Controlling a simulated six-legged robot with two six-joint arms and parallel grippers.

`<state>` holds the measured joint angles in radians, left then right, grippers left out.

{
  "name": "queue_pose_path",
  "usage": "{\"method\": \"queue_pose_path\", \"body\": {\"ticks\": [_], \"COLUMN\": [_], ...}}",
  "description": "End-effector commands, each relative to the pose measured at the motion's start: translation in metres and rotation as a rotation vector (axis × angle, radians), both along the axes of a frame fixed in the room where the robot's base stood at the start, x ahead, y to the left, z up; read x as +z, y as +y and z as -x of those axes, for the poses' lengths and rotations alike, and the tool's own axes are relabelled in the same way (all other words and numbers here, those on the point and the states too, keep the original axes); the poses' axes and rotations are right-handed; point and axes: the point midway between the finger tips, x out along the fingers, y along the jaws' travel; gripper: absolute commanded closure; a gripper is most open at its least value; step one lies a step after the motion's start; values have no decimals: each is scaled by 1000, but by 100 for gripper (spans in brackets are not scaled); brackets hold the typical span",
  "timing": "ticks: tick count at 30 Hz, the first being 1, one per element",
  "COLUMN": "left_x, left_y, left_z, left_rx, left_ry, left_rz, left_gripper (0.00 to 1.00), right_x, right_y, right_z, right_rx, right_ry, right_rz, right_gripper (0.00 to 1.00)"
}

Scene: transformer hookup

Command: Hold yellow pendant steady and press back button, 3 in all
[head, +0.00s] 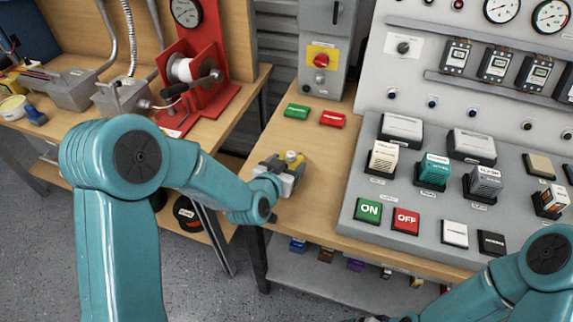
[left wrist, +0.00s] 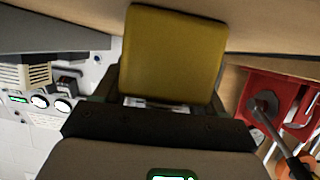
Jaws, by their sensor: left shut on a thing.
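The yellow pendant (head: 291,158) is at the left part of the panel bench, mostly covered by my left gripper (head: 283,174). In the left wrist view the pendant's plain yellow face (left wrist: 172,55) stands between the jaws, close to the camera. My left gripper is shut on it. The pendant's back button does not show in either view.
A green block (head: 297,111) and a red block (head: 333,119) lie behind the pendant. A grey control panel (head: 347,215) with ON and OFF buttons stands to the right. A red winch stand (head: 215,62) is on the left bench. Bare wood surrounds the gripper's right side.

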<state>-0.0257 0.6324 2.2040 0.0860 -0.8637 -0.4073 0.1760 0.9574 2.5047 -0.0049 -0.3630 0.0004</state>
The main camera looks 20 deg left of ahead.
Motion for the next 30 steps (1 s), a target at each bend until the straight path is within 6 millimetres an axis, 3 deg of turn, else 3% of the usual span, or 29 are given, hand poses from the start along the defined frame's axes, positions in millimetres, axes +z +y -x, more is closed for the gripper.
{"method": "queue_pose_path", "body": {"ticks": [8,11,15,18,30], "left_x": [0,0,0,0,0], "left_y": [0,0,0,0,0], "left_z": [0,0,0,0,0], "left_rx": [0,0,0,0,0], "left_ry": [1,1,1,1,1], "left_rz": [0,0,0,0,0], "left_gripper": [71,71,71,71,71], "right_x": [0,0,0,0,0], "right_y": [0,0,0,0,0], "right_z": [0,0,0,0,0], "right_rx": [0,0,0,0,0], "right_ry": [0,0,0,0,0], "right_rz": [0,0,0,0,0], "right_gripper": [0,26,72,100,100]}}
